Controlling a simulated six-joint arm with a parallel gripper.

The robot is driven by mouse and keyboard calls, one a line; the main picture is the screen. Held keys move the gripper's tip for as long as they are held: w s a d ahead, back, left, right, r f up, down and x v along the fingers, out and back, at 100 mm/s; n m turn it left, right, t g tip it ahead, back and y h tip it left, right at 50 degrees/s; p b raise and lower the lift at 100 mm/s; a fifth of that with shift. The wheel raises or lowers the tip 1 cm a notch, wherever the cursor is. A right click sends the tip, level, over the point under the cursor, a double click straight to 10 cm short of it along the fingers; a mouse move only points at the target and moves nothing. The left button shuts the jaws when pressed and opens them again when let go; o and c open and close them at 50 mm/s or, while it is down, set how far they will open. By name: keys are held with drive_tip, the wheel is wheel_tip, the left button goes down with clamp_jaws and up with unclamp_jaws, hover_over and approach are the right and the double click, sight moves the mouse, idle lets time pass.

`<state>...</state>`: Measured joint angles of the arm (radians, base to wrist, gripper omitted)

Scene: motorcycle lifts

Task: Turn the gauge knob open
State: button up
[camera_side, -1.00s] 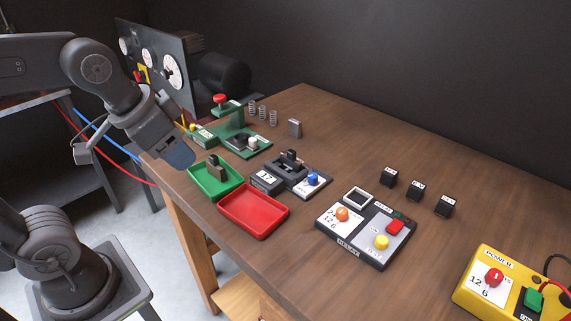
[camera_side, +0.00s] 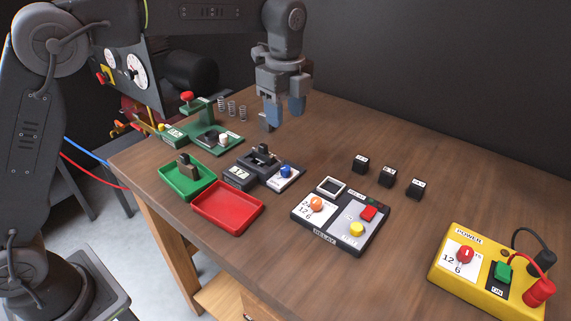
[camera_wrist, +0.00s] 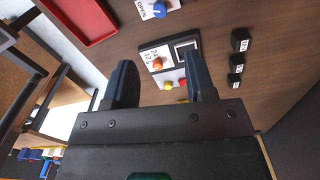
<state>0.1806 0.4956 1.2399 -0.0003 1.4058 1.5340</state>
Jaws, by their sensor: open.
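A blue knob (camera_side: 286,170) sits on a white plate at the right part of a dark gauge fixture (camera_side: 258,160), mid-table. The blue knob also shows at the top edge of the wrist view (camera_wrist: 159,7), beside a label reading OPEN. My gripper (camera_side: 284,110) is open and empty, pointing down, above the table and appearing behind the fixture in the side view. It is apart from the knob. In the wrist view its two fingers (camera_wrist: 163,72) are spread, with the delay box beyond them. The knob's exact pointing is too small to tell.
A green tray (camera_side: 174,187) and red tray (camera_side: 207,226) lie left of the fixture. A delay box (camera_side: 337,246) with orange and yellow knobs is to the right, near small black blocks (camera_side: 387,177). A yellow power box (camera_side: 445,273) is at far right. A green stand (camera_side: 170,136) and springs (camera_side: 231,108) are behind.

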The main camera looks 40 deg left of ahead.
sight(285, 167)
wheel_tip(285, 167, down, 14)
drive_tip(key=shift+r, duration=0.15)
idle(0.3)
drive_tip(key=shift+c, duration=0.3)
drive_tip(key=c, duration=0.9)
drive_tip(key=shift+o, duration=0.2)
drive_tip(key=n, duration=0.4)
drive_tip(key=shift+n, duration=0.3)
drive_tip(key=o, duration=0.9)
